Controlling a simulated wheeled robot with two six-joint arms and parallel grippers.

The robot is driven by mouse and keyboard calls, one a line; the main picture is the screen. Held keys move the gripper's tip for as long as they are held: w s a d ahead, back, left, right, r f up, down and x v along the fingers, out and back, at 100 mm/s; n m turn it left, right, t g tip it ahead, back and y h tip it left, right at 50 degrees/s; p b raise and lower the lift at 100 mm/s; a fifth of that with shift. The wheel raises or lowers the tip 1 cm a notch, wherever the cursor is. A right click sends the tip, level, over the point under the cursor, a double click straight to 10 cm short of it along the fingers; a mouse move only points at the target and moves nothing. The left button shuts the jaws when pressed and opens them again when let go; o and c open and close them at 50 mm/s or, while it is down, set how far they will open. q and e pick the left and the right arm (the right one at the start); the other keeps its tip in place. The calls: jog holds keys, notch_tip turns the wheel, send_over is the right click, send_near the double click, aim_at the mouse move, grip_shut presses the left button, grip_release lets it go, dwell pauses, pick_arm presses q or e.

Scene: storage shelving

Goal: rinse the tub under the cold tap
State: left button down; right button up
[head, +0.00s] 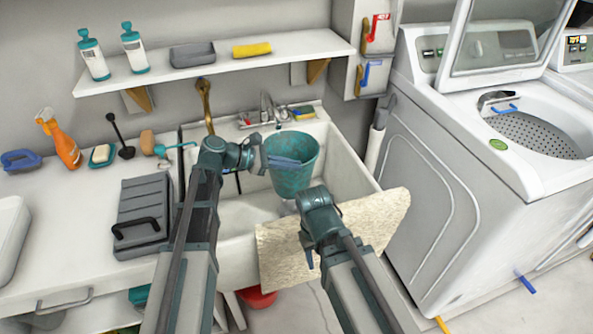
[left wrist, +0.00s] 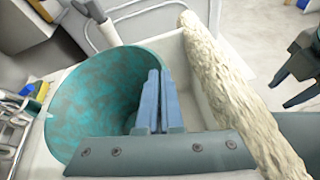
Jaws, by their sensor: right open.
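The teal tub (head: 294,180) is over the white sink basin, below the tap (head: 268,104). The left wrist view shows its open mouth and mottled inside (left wrist: 95,100). My left gripper (head: 287,163) is at the tub's near rim, its fingers (left wrist: 153,100) close together and apparently closed on the wall; the contact is partly hidden. The tap has a red-marked handle (head: 245,118) on its left; a small blue mark beside the spout is hard to make out. No running water is visible. My right gripper (head: 311,258) is open and empty in front of the sink, before a cream cloth.
The cream cloth (head: 380,220) hangs over the sink's front edge. A yellow-blue sponge (head: 303,111) lies right of the tap. A grey ridged board (head: 145,205) lies on the left counter. A shelf (head: 225,60) runs above. A washing machine (head: 450,170) stands right.

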pick_arm(q)
jog(key=shift+w+a+f+b, duration=0.25)
jog(key=shift+w+a, duration=0.2)
jog(key=shift+w, duration=0.4)
jog(key=shift+w+a+f+b, duration=0.2)
jog(key=shift+w+a, duration=0.2)
jog(key=shift+w, duration=0.45)
jog(key=shift+w+a+f+b, duration=0.2)
jog(key=shift+w+a, duration=0.25)
jog(key=shift+w, duration=0.4)
jog(key=s+d, duration=0.5)
jog(key=s, duration=0.4)
jog(key=shift+s, duration=0.4)
jog(key=s+d+r+p, duration=0.2)
jog(key=s+r+p, duration=0.2)
jog(key=r+p, duration=0.8)
jog(key=shift+s+d, duration=0.2)
